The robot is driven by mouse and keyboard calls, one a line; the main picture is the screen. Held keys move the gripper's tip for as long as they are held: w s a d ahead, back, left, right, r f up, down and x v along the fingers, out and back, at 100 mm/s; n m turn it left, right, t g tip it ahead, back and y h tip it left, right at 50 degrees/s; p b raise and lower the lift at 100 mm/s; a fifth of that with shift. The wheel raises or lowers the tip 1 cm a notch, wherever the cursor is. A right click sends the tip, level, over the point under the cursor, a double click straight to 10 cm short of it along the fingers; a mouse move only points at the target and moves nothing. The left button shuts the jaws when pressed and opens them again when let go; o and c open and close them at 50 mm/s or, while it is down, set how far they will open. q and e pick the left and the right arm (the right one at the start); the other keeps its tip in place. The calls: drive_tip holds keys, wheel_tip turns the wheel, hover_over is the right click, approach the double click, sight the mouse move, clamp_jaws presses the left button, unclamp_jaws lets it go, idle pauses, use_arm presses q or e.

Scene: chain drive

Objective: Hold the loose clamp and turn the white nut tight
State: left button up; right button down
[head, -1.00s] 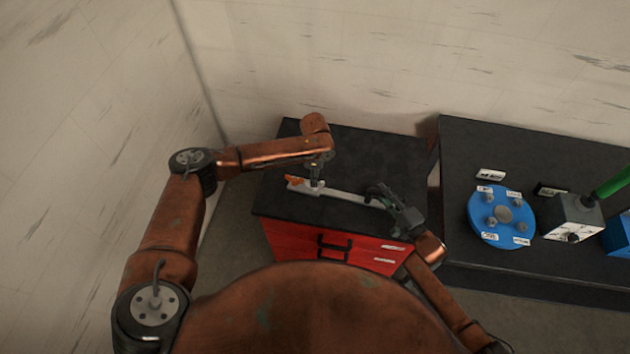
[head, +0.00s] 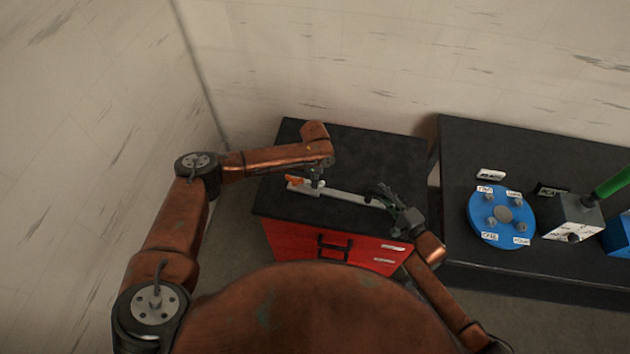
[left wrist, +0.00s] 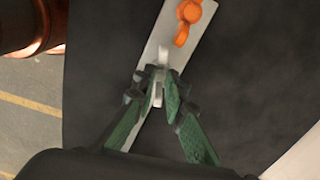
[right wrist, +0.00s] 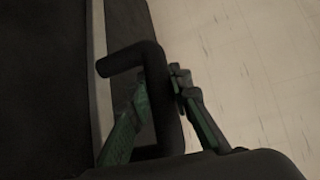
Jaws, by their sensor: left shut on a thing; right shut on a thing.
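A pale flat bar (head: 345,195) lies across the black top of the red cabinet. An orange wing nut (head: 293,181) sits at its left end and shows in the left wrist view (left wrist: 188,12). The white nut (left wrist: 163,55) sits on the bar beside it. My left gripper (head: 317,187) reaches down from above, its fingers (left wrist: 153,84) shut on the white nut and partly hiding it. My right gripper (head: 380,194), at the bar's right end, is shut on a black bent handle (right wrist: 120,60). I cannot make out a separate clamp; the right fingers hide that end.
The red cabinet (head: 290,241) has a black drawer handle in front. A black bench (head: 455,220) stands to the right with a blue disc (head: 482,222), a white-faced box (head: 560,228) and a green lever (head: 612,181). Walls close in behind and left.

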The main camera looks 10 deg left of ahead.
use_arm(q)
clamp_jaws()
drive_tip(key=m, duration=0.4)
drive_tip(key=o, duration=0.8)
unclamp_jaws()
wheel_tip(320, 180, up, 12)
use_arm(e)
drive_tip(key=shift+f, duration=0.1)
drive_tip(key=c, duration=1.7)
unclamp_jaws()
